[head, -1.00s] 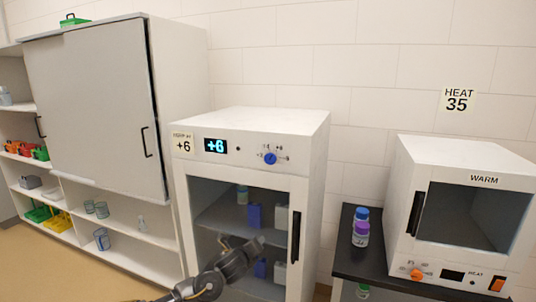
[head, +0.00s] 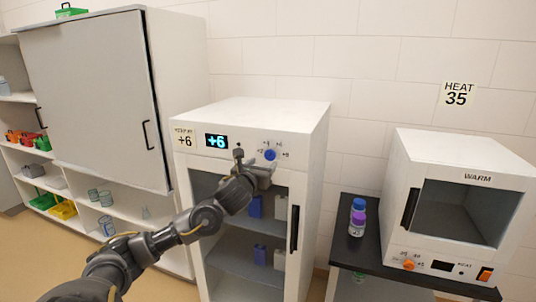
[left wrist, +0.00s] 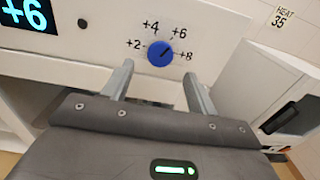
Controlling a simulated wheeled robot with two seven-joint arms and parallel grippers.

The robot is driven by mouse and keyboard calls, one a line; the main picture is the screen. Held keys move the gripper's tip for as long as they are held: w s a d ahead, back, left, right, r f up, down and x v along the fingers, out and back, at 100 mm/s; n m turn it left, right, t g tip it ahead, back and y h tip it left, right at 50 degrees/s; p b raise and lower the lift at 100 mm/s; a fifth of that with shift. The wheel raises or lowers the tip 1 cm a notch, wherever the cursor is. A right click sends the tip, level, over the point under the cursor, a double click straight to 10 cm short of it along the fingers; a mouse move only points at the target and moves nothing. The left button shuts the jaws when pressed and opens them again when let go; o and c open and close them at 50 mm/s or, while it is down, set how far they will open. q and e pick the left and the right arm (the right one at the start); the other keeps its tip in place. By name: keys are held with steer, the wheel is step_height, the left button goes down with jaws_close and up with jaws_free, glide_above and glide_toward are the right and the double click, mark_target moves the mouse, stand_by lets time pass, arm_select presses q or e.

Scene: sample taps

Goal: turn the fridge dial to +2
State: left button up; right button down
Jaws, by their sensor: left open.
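The blue fridge dial (head: 270,155) is on the white panel at the top of the fridge (head: 300,118). In the left wrist view the dial (left wrist: 160,54) has the marks +2, +4, +6 and +8 around it, and its dark pointer line leans up and right, toward +6. The lit display (head: 216,141) reads +6. My left gripper (head: 264,172) is open just below and in front of the dial. In the left wrist view its two fingers (left wrist: 158,75) stand apart, one on each side below the dial, with nothing between them. My right gripper is not in view.
A sign reading +6 (head: 184,141) is left of the display. The glass fridge door has a dark handle (head: 294,230). A shelf cabinet (head: 100,95) stands at left.

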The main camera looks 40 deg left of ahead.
mark_target(269, 156)
arm_select(q)
steer(key=p+x, duration=0.1)
steer(key=x, duration=0.4)
steer(key=shift+w+a+p, duration=0.1)
steer(key=shift+w+p, duration=0.15)
steer(key=shift+p, duration=0.1)
steer(key=c, duration=1)
steer(key=shift+o, duration=0.2)
steer(key=shift+f, duration=0.1)
